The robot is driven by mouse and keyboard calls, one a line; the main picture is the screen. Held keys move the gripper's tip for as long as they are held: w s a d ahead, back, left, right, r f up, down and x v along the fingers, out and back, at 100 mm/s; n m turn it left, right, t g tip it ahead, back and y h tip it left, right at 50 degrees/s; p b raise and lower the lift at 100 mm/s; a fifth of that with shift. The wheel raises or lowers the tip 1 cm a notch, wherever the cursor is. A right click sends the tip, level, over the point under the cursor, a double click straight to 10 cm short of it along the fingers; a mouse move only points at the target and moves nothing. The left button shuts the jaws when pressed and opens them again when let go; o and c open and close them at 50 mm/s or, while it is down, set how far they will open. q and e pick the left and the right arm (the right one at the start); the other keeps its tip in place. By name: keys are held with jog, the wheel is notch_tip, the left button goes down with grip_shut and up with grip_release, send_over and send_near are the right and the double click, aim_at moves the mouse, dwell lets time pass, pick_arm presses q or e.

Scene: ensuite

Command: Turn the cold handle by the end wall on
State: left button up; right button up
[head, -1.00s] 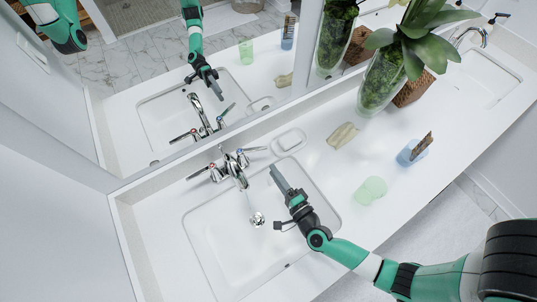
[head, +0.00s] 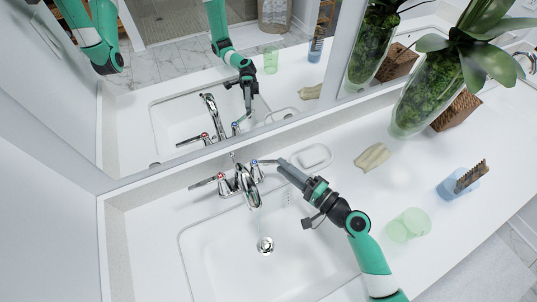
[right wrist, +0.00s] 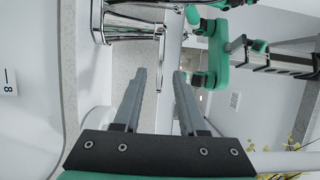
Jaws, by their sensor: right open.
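The chrome faucet (head: 246,185) by the end wall stands behind a white sink basin (head: 215,250). Its cold handle (head: 266,162), with a blue mark at its base, points right along the back of the counter. The other handle (head: 203,183), with a red mark, points left. My right gripper (head: 281,164) is open, its tips close to the free end of the cold handle; contact cannot be told. In the right wrist view, the open, empty jaws (right wrist: 160,72) show with chrome faucet parts (right wrist: 135,22) ahead at upper left. My left gripper is not in view.
A soap dish (head: 312,157), a beige bar (head: 373,157), a green cup (head: 408,225) and a blue cup with a comb (head: 460,187) stand right of the sink. A plant vase (head: 425,100) is farther back. The mirror (head: 150,130) rises close behind the faucet.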

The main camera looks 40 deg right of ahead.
aim_at(268, 163)
jog(key=w, duration=0.6)
jog(key=shift+w+a, duration=0.25)
jog(key=shift+w, duration=0.1)
jog(key=shift+c, duration=0.2)
grip_shut()
dwell(0.8)
